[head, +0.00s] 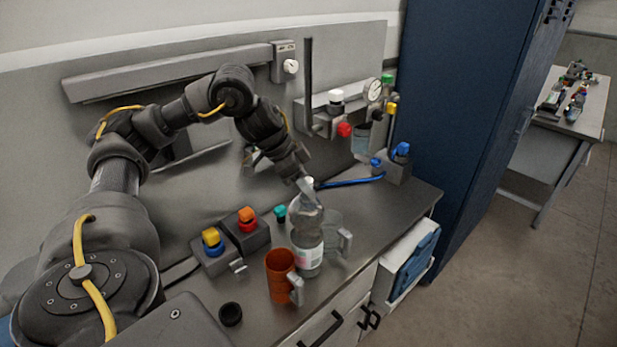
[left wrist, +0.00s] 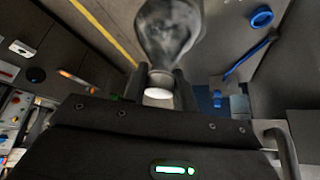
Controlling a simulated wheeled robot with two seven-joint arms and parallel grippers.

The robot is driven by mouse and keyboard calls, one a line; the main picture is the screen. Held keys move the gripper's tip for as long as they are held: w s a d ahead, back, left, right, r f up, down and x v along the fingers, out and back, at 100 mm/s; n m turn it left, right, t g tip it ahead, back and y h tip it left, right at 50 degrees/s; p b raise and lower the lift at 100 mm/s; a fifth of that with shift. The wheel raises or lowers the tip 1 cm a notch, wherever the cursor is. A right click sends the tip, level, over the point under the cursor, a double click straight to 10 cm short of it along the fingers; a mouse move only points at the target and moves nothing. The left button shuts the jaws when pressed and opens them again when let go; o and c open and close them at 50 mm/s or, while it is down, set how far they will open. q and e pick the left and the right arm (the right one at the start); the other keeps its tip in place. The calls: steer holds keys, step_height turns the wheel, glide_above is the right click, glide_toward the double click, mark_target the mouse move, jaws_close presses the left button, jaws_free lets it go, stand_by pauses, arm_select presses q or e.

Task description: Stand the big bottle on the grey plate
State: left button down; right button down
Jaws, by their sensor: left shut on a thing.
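The big bottle (head: 308,245) is clear with a pale label, and looks about upright over the grey worktop beside the orange mug. I cannot tell whether its base touches the worktop. My left gripper (head: 306,184) comes down from above and is shut on its neck, just under the white cap. In the left wrist view the bottle's clear shoulder (left wrist: 170,28) and white cap (left wrist: 158,94) show between the fingers of the gripper (left wrist: 158,80). I cannot make out the grey plate for certain. My right gripper is not in view.
An orange mug (head: 280,273) stands close at the bottle's left front. A clear vessel with a grey handle (head: 345,241) is close at its right. Button boxes (head: 246,229) stand to the left. A black cap-like piece (head: 230,314) lies in front. The worktop towards the right back (head: 395,203) is clear.

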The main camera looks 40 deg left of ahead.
arm_select(q)
steer(key=shift+w+a+f, duration=0.1)
steer(key=shift+a+f, duration=0.05)
steer(key=shift+f, duration=0.55)
steer(key=c, duration=1.6)
jaws_free()
steer(key=shift+f, duration=0.2)
steer(key=o, duration=0.5)
steer(key=shift+r, duration=0.1)
steer(key=shift+r, duration=0.1)
